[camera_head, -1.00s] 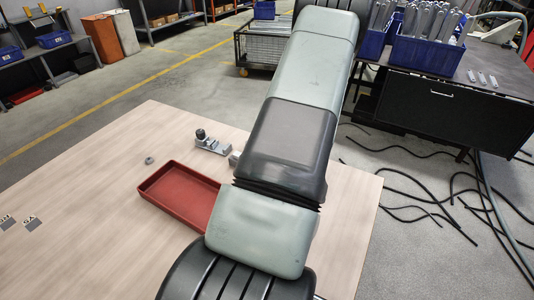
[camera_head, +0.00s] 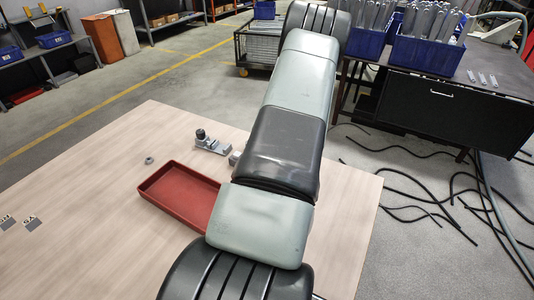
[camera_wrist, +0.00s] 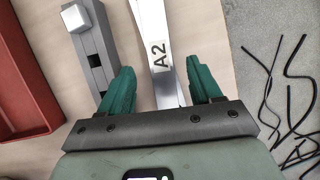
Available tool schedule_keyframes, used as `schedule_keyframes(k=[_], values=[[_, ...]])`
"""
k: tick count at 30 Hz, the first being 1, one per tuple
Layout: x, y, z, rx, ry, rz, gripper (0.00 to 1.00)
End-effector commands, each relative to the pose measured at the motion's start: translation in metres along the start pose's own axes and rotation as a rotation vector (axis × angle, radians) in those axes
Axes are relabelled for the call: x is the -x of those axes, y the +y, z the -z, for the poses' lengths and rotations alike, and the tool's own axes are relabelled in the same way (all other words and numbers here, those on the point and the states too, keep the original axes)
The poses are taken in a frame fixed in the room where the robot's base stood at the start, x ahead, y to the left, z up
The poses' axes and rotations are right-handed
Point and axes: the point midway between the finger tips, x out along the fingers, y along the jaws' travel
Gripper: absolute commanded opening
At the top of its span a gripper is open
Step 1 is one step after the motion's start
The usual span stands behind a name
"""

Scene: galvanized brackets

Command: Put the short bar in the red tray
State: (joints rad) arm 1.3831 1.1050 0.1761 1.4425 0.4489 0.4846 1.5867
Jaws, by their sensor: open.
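In the wrist view, my gripper (camera_wrist: 160,68) has its two teal fingers apart. A flat, shiny metal bar (camera_wrist: 151,25) with an "A2" label lies between the fingers, running up out of the picture; I cannot tell its full length. Just left of the fingers is a grey bar with dark square holes (camera_wrist: 94,56) and a silver block at its far end. The red tray (camera_wrist: 51,108) is at the left edge; in the head view the tray (camera_head: 165,177) looks empty where visible, its right end hidden by my arm. My arm also hides the gripper there.
A grey fixture with a black knob (camera_head: 211,145) stands behind the tray, with a small grey ring (camera_head: 149,160) beside it. Two dark label plates (camera_head: 32,224) lie at the table's left. Black cables (camera_wrist: 285,80) lie on the floor at right.

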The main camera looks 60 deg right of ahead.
Motion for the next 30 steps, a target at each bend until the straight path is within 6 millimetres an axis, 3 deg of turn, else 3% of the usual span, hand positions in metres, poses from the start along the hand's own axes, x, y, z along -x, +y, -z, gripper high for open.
schedule_keyframes(k=[6, 14, 27, 30], values=[[-0.029, 0.0, -0.001, 0.002, 0.001, 0.0, 0.64], [-0.031, 0.0, -0.001, 0.002, 0.001, 0.001, 0.64], [-0.031, 0.0, -0.001, 0.002, 0.001, 0.001, 0.0], [-0.031, -0.001, -0.001, 0.002, 0.0, 0.001, 0.0]])
